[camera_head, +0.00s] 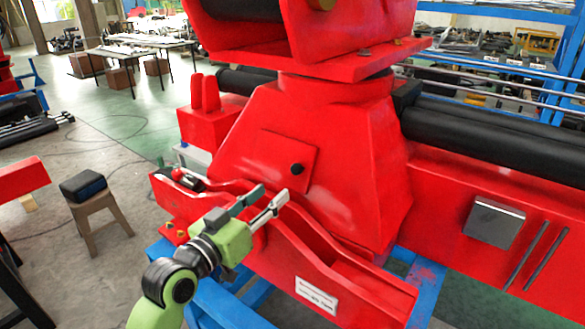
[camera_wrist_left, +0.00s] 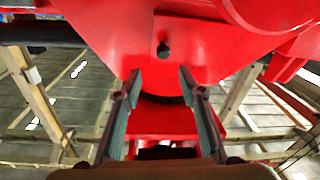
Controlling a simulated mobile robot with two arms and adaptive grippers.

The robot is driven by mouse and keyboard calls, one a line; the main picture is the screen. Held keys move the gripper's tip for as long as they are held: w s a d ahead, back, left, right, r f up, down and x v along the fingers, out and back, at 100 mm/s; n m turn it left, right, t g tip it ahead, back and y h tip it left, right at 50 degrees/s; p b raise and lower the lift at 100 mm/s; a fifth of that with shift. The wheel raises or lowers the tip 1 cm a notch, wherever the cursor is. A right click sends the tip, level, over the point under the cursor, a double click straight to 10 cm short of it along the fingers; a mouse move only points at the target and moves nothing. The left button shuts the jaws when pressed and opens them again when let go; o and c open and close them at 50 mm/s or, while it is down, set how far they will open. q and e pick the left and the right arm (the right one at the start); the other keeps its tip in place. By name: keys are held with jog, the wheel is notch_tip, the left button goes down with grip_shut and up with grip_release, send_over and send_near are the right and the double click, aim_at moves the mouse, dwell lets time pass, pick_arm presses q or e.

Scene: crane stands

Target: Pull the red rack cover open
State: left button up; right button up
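The red rack cover (camera_head: 277,160) is a flat square panel on the sloping face of the large red crane part. It lies flush and looks closed. A small black knob (camera_head: 297,169) sticks out near its right edge; the knob also shows in the left wrist view (camera_wrist_left: 163,50), above and between my fingertips. My left gripper (camera_head: 268,196) is in front of the panel, below and left of the knob, and apart from it. In the left wrist view its two fingers (camera_wrist_left: 160,82) are spread with nothing between them. My right gripper is in neither view.
A red beam with a white label (camera_head: 316,296) runs below my left gripper on a blue stand (camera_head: 425,285). A wooden stool with a black box (camera_head: 83,186) stands left. Tables (camera_head: 135,45) are farther back. Open floor lies at left.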

aim_at(294, 173)
pick_arm(q)
jog(key=p+x, duration=0.1)
jog(key=x, duration=0.2)
jog(key=shift+w+r, duration=0.1)
jog(key=shift+w, duration=0.3)
jog(key=p+x, duration=0.1)
jog(key=x, duration=0.4)
jog(key=shift+w, duration=0.35)
jog(key=shift+w+d+f, duration=0.25)
jog(key=shift+w+d, duration=0.1)
jog(key=shift+w, duration=0.25)
grip_shut()
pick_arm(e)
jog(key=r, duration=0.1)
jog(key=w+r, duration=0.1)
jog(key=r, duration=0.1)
